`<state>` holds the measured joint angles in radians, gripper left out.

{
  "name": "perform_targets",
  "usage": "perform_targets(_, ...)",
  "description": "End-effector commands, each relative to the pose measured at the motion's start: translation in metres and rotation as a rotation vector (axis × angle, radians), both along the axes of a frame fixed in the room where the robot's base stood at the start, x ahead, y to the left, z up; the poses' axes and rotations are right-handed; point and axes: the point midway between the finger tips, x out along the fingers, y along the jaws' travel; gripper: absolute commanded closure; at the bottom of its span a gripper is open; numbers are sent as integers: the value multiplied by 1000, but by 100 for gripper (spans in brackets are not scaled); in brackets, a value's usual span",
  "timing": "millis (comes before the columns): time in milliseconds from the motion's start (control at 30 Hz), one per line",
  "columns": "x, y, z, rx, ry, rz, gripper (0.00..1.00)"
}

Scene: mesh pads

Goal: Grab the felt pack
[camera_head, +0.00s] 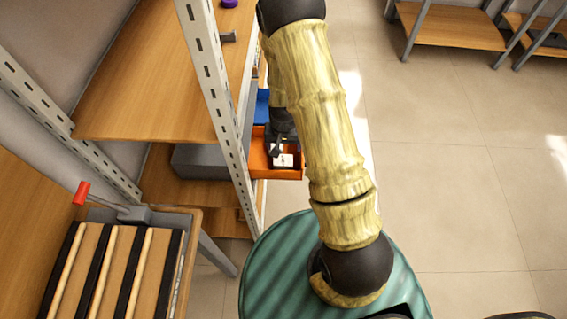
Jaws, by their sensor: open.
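My gripper (281,149) is small and dark in the head view, at the far end of my arm, pointing down over an orange bin (262,172). Its jaws are open. A small white item with a dark mark (284,160) lies in the bin just below the fingers; it may be the felt pack, but it is too small to tell. I cannot tell whether the fingers touch it. My arm and gripper hide part of the bin.
A blue bin (262,106) stands behind the orange one. A perforated shelf post (222,95) rises close to the left of the bins. A wooden shelf (150,85) and a slatted bench (110,270) fill the left. Open floor (460,190) lies to the right.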

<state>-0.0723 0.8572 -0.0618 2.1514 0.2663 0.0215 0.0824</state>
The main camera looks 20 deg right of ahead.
Motion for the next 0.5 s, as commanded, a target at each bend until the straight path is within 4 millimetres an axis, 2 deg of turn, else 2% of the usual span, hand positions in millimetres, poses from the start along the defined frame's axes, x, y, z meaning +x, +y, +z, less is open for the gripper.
perform_targets(300,5,-2,-51,0,3,-1,25)
perform_targets(500,8,-3,-67,0,0,-1,25)
